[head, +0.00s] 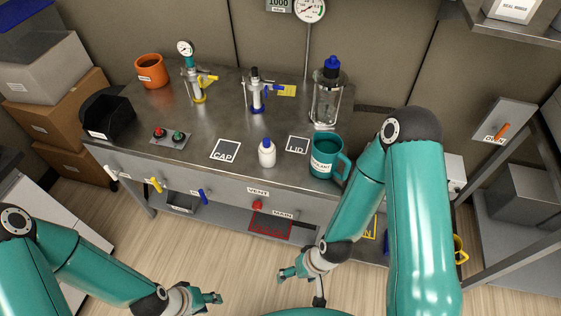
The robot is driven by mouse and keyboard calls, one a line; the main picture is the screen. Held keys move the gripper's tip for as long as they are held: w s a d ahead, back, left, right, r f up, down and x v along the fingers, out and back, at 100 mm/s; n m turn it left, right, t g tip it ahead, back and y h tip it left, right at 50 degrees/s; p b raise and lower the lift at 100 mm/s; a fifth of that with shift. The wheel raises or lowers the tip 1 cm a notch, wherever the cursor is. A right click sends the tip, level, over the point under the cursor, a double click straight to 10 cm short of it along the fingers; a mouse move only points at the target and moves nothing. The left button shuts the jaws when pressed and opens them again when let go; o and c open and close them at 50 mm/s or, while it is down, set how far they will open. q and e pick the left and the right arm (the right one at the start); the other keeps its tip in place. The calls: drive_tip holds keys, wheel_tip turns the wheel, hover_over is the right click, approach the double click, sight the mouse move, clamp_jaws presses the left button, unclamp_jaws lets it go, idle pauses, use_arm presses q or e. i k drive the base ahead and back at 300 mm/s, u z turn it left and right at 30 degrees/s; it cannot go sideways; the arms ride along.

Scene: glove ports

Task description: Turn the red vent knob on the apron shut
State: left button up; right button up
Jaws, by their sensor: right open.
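The red vent knob (257,205) sits on the grey apron (225,187) of the bench, just below a VENT label (258,191). Its turned position is too small to tell. My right gripper (300,284) is open and empty, in front of the apron, lower and to the right of the knob, apart from it. My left gripper (208,298) is low in front of the bench, lower and to the left of the knob. Its fingers are seen from the side, so its opening cannot be told.
A yellow handle (156,185) and a blue handle (203,196) stick out of the apron at the left. A MAIN label (283,213) is right of the knob. A white bottle (267,153) and teal mug (325,160) stand above, near the bench edge.

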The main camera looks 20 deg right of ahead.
sight(257, 205)
drive_tip(key=z, duration=0.3)
drive_tip(key=k, duration=1.25)
drive_tip(key=u, duration=0.45)
drive_tip(key=i, duration=1.05)
drive_tip(key=z, duration=0.05)
